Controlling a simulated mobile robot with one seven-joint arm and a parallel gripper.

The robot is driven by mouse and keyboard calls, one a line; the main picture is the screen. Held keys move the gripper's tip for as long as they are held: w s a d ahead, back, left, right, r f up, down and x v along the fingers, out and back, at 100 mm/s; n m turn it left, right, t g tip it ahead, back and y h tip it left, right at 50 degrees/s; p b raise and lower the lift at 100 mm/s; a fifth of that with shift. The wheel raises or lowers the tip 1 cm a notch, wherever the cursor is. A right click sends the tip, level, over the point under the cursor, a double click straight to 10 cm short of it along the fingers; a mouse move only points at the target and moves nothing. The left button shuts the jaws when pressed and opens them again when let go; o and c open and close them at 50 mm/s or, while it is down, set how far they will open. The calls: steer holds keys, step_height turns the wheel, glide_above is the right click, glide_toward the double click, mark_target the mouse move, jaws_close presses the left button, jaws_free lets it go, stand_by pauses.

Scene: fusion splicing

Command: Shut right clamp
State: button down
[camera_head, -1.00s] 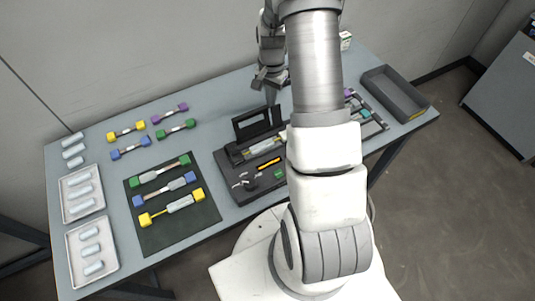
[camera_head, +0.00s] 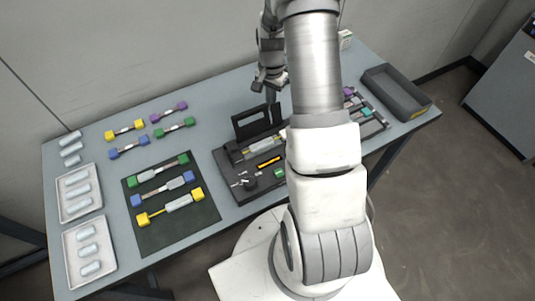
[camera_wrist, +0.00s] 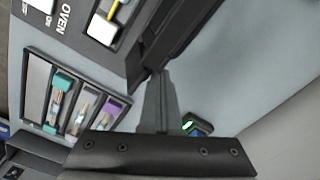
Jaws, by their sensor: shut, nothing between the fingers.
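The splicer (camera_head: 228,172) is a dark unit on the table, with a black frame-like lid (camera_head: 236,130) standing up at its back. A pale fibre piece (camera_head: 262,147) lies across its middle. My gripper (camera_head: 270,98) is behind the splicer near the lid's upper right in the head view. In the wrist view my gripper (camera_wrist: 158,78) is shut and empty, its tips close to a long dark bar (camera_wrist: 180,35) of the splicer. The oven part (camera_wrist: 75,25) with its lettering shows at upper left. I cannot make out the right clamp; my arm hides the splicer's right side.
A rack (camera_wrist: 38,75) with teal and purple connectors lies beside the splicer. A dark open bin (camera_head: 395,92) stands at the table's right end. A black mat (camera_head: 170,235) with several coloured-end pieces and white trays (camera_head: 78,215) fill the left.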

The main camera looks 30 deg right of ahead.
steer(key=shift+s, duration=2.95)
steer(key=shift+r, duration=0.1)
step_height(320, 180, up, 7)
steer(key=w+p, duration=0.1)
steer(key=p, duration=0.3)
steer(key=shift+w, duration=0.1)
